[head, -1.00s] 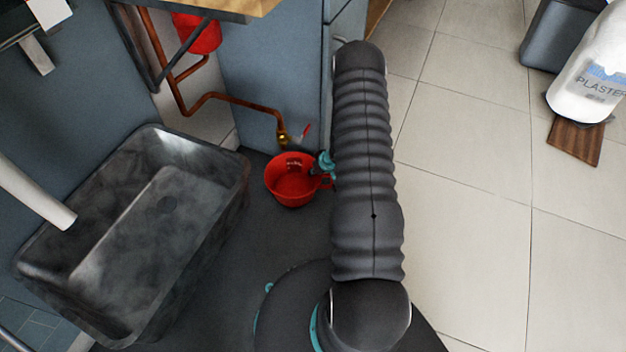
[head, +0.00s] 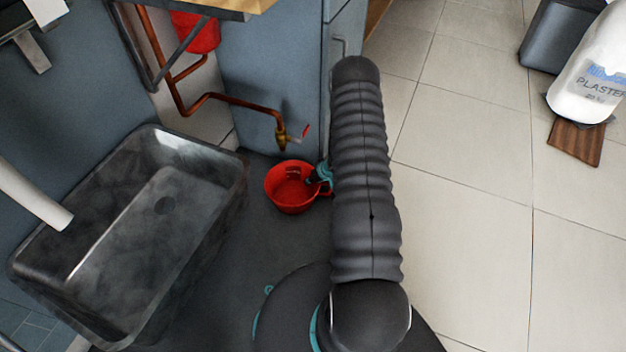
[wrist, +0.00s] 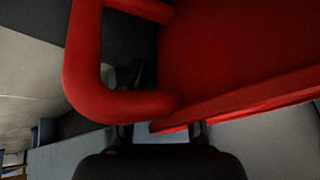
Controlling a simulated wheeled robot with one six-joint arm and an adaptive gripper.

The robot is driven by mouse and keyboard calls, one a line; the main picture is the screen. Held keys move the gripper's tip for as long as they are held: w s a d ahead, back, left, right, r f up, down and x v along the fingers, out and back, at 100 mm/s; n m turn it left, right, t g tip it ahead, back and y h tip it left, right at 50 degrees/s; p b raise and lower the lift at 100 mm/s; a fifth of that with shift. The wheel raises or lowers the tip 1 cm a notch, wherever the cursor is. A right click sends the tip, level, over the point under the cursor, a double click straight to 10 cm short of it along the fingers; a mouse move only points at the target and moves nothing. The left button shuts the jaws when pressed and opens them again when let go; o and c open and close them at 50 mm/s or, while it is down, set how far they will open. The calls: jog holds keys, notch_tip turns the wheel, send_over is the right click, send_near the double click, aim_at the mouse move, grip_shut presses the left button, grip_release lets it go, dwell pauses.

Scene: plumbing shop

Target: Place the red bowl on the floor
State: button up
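The red bowl (head: 290,187), a cup-like bowl with a side handle, is upright below the brass tap in the head view. My gripper (head: 319,174) is at its right side, partly hidden behind my arm. In the wrist view the bowl (wrist: 240,60) fills the upper right, with its looped handle at the left. My gripper's fingers (wrist: 162,132) are on either side of the bowl's wall near the handle, and it appears shut on it. The dark grey floor (head: 255,240) lies under the bowl. Whether the bowl touches it I cannot tell.
A dark stone sink (head: 120,240) stands at the left. A copper pipe (head: 235,100) with a brass tap (head: 283,138) hangs above the bowl. A blue cabinet (head: 270,70) stands behind. A plaster container (head: 590,85) and open pale tiles (head: 470,200) are at the right.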

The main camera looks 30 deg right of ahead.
jog(key=shift+s+r, duration=0.1)
jog(key=shift+r, duration=0.3)
jog(key=p+v, duration=0.2)
jog(key=v, duration=0.9)
jog(key=shift+r, duration=0.15)
notch_tip(320, 180, up, 25)
jog(key=w+h, duration=0.3)
jog(key=h, duration=0.2)
jog(key=s+a+r+m, duration=0.1)
jog(key=s+a+r, duration=0.3)
jog(key=r, duration=0.3)
jog(key=s+a+r, duration=0.3)
jog(key=r, duration=0.4)
jog(key=s+a+r+y, duration=0.1)
jog(key=s+a+r, duration=0.3)
jog(key=s+a, duration=0.3)
jog(key=s+a+r+y, duration=0.1)
jog(key=s+a+r, duration=0.4)
jog(key=s, duration=1)
jog(key=a, duration=0.3)
jog(key=shift+a+r+n+y, duration=0.15)
jog(key=shift+r+n+y, duration=0.15)
jog(key=shift+y, duration=0.1)
